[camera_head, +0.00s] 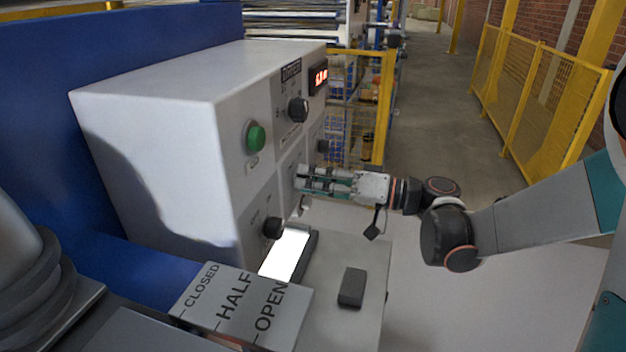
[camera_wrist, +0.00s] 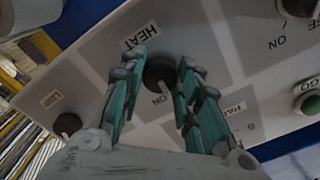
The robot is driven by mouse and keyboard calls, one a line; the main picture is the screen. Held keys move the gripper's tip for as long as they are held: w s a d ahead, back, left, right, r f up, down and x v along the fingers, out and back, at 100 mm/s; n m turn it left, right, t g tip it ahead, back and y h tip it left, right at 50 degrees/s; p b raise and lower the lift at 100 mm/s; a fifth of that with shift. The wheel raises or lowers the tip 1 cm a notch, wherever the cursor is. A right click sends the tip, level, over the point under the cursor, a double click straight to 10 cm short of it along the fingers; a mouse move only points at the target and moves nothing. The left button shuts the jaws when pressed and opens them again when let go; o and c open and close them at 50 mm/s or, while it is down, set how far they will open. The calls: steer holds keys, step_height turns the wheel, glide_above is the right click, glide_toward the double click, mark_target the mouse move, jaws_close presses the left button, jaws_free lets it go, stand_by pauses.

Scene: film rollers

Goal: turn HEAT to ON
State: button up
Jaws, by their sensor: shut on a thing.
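The HEAT knob (camera_wrist: 159,71) is dark and round and sits on the pale control panel, beside its HEAT label (camera_wrist: 140,36) in the wrist view. An ON mark (camera_wrist: 161,99) is printed on the other side of the knob. My gripper (camera_wrist: 158,80) has its green-sided fingers on either side of the knob and is shut on it. In the head view my gripper (camera_head: 301,180) reaches the front of the white control box (camera_head: 160,120) from the right, and its fingers hide the HEAT knob. I cannot tell the knob's exact pointer angle.
Other dark knobs (camera_head: 298,110), (camera_head: 272,228) and a green button (camera_head: 256,137) stick out from the panel close by. A red digital display (camera_head: 319,77) is above. A sign with CLOSED, HALF, OPEN (camera_head: 240,303) and a black block (camera_head: 352,287) are below. The aisle at right is free.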

steer(key=shift+m, duration=2.3)
steer(key=o, duration=1.1)
steer(key=shift+c, duration=0.2)
steer(key=v, duration=1.2)
